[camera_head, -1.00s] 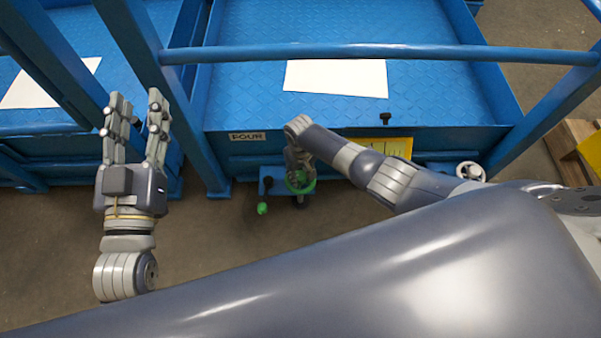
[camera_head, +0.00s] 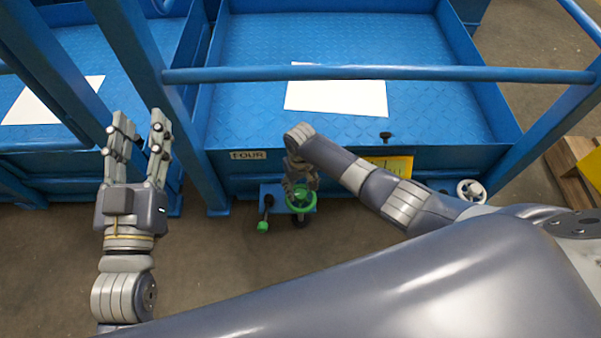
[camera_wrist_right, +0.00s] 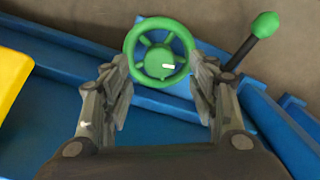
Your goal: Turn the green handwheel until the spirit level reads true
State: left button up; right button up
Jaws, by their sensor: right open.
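The green handwheel (camera_head: 300,208) stands at the front of the blue platform marked FOUR, low on its front side. In the right wrist view the handwheel (camera_wrist_right: 158,62) shows its rim, spokes and hub with a small white mark. My right gripper (camera_head: 300,182) is open at the handwheel, and in the wrist view its fingers (camera_wrist_right: 163,78) stand on either side of the rim; I cannot tell whether they touch it. My left gripper (camera_head: 140,125) is open and empty at the left, fingers pointing toward the platforms. I cannot make out a spirit level.
A lever with a green knob (camera_head: 262,226) stands just left of the handwheel; it also shows in the wrist view (camera_wrist_right: 264,25). A white handwheel (camera_head: 471,190) is further right. A blue rail (camera_head: 400,73) crosses above the platform. A yellow plate (camera_head: 398,166) is partly behind my right arm.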

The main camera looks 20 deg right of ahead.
aim_at(300, 194)
notch_tip(300, 194, up, 8)
jog(key=shift+f, duration=0.15)
dwell(0.6)
